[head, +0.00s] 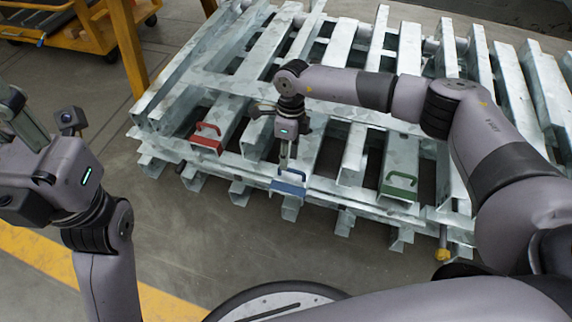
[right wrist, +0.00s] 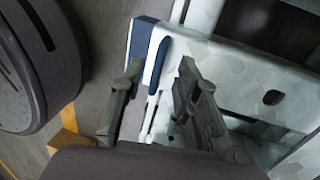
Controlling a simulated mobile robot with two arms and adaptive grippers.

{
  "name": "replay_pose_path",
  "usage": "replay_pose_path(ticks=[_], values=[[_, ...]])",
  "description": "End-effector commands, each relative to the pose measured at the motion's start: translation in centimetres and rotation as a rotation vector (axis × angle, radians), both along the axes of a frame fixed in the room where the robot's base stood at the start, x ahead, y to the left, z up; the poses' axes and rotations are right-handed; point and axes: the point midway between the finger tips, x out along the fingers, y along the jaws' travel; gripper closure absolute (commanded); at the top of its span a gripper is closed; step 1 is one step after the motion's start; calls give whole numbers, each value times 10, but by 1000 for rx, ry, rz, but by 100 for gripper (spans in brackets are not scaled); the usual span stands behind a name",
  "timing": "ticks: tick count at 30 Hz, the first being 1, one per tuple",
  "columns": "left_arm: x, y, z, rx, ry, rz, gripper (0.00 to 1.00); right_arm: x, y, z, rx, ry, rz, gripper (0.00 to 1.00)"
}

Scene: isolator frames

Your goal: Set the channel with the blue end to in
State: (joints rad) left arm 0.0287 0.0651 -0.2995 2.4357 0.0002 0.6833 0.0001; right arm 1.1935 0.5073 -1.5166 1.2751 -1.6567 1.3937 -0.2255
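The channel with the blue end (head: 289,188) lies in the front of the galvanised rack, between the red-ended channel (head: 206,145) and the green-ended channel (head: 399,191). Its end carries a blue handle (head: 291,174). My right gripper (head: 287,161) is just above that handle, pointing down. In the right wrist view, the blue handle (right wrist: 158,62) stands between the two parted fingers of my right gripper (right wrist: 160,72), with gaps showing on both sides. My left gripper (head: 14,108) is at the left edge, away from the rack and partly cut off.
The rack (head: 365,150) is a stack of crossed metal channels with open gaps. A yellow post (head: 126,45) and a yellow cart (head: 75,32) stand at the back left. The floor before the rack is clear, with a yellow stripe (head: 40,252).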

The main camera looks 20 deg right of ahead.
Motion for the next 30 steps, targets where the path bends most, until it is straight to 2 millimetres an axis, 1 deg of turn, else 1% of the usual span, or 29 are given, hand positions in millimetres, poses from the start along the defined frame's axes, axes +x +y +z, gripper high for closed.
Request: replay_pose_path(ticks=[1, 6, 16, 27, 30], values=[[-2, 0, -1, 0, -15, 0, 70, -2, 1, -11, 0, 1, 0, 70], [-3, -1, 4, 1, -31, 1, 70, -4, 2, -23, 0, 0, -1, 70], [-3, -1, 5, 1, -34, 2, 70, -4, 3, -24, 1, -1, 0, 70], [-3, -1, 5, 1, -34, 1, 70, -4, 3, -24, 1, 0, 0, 95], [-3, -1, 5, 1, -34, 1, 70, -4, 3, -24, 1, -1, 0, 100]])
